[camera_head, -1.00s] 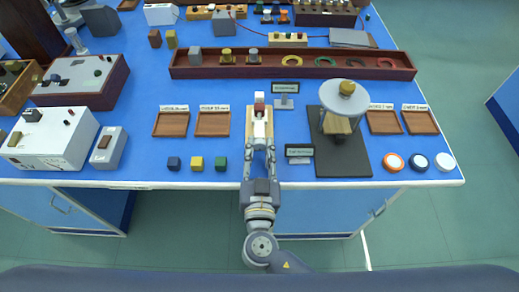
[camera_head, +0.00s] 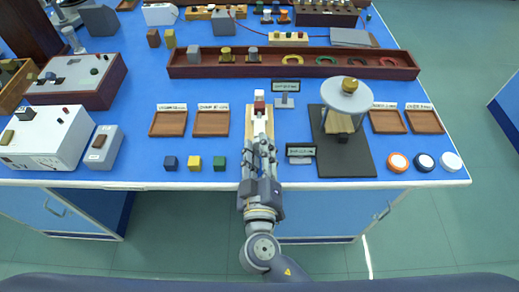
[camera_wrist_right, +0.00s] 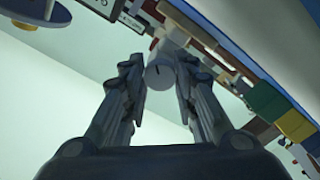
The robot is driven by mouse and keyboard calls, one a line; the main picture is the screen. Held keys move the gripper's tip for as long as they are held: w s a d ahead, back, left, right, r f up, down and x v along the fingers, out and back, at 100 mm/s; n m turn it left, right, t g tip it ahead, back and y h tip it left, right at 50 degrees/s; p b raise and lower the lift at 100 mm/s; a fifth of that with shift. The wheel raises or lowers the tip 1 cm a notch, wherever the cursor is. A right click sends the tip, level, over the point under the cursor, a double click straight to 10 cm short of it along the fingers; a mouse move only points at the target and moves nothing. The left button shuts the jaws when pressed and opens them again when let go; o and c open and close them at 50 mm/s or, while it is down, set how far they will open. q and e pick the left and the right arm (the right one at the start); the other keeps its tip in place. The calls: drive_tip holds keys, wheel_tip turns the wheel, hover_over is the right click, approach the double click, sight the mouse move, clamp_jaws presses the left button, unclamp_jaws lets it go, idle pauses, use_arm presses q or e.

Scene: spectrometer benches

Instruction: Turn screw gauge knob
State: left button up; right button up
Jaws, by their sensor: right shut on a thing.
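The screw gauge (camera_head: 259,110) stands on a pale wooden base near the front edge of the blue table, with a red-brown block at its far end. Its near end is hidden behind my right gripper (camera_head: 262,142) in the head view. In the right wrist view, the round pale knob (camera_wrist_right: 159,76) with a dark line on its face sits between the fingertips of my right gripper (camera_wrist_right: 157,84), which is shut on it. My left gripper is not in view.
Left of the gauge are wooden trays (camera_head: 211,123) and small coloured cubes (camera_head: 194,163). A long wooden rack (camera_head: 205,71) lies behind.

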drive_tip(key=n, duration=0.3)
drive_tip(key=shift+r, duration=0.1)
drive_tip(key=n+p, duration=0.1)
drive_tip(key=n, duration=0.2)
drive_tip(key=shift+n, duration=0.3)
drive_tip(key=n+p, duration=0.3)
drive_tip(key=n, duration=0.3)
drive_tip(key=n+p, duration=0.3)
drive_tip(key=n, duration=0.3)
drive_tip(key=shift+n, duration=0.4)
drive_tip(key=n+p, duration=0.2)
drive_tip(key=n, duration=0.2)
drive_tip(key=shift+p, duration=0.4)
drive_tip(key=shift+n+p, duration=0.65)
drive_tip(key=shift+n, duration=0.75)
drive_tip(key=o, duration=1.1)
